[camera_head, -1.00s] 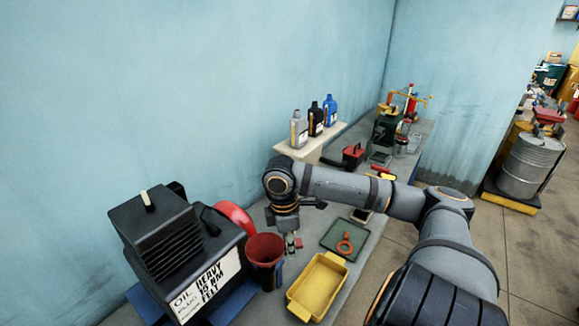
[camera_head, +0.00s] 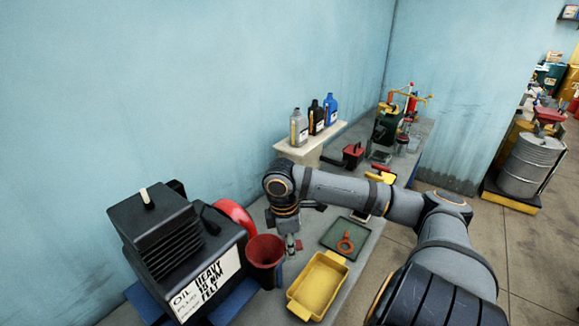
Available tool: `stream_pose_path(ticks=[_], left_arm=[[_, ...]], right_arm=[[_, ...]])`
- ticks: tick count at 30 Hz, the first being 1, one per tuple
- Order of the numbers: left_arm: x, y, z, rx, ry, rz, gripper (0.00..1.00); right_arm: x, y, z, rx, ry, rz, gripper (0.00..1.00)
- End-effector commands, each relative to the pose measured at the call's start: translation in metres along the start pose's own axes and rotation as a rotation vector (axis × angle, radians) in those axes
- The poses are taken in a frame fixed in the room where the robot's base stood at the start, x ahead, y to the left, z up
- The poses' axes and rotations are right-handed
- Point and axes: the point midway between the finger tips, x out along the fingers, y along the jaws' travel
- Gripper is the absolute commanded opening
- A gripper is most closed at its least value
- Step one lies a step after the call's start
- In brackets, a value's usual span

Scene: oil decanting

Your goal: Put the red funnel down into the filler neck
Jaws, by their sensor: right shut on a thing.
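The red funnel (camera_head: 265,249) is upright with its wide mouth facing up, just right of the black machine. My right gripper (camera_head: 290,246) points down at the funnel's right edge and is shut on the funnel there; the fingertips are small and the grip is hard to see. The funnel's lower part merges with dark shapes. I cannot make out the filler neck, nor whether the funnel's spout is in it. My left gripper is out of view.
The black machine (camera_head: 166,240) with a white label stands at left. A yellow tray (camera_head: 319,308) and a green mat (camera_head: 334,235) with an orange ring-shaped thing (camera_head: 346,243) lie to the right. A shelf with several bottles (camera_head: 317,118) stands behind.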

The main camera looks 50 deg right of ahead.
Motion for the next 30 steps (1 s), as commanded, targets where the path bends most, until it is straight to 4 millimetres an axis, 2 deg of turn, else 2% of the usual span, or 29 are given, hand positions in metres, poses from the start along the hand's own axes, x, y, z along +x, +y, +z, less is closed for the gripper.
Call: stream_pose_path(ticks=[12,13,18,26,30], left_arm=[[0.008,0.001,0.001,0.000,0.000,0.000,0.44],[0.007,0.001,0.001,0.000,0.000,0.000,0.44],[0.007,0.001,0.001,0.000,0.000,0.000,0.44],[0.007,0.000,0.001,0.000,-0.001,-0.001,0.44],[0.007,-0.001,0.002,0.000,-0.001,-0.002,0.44]], right_arm=[[0.011,0.000,-0.001,0.000,0.000,0.000,0.00],[0.010,0.000,-0.001,0.000,0.000,0.000,0.30],[0.010,0.000,-0.001,0.000,0.000,0.000,0.53],[0.010,0.000,-0.001,0.000,0.000,0.000,0.53],[-0.003,0.001,-0.001,-0.001,0.002,0.003,0.53]])
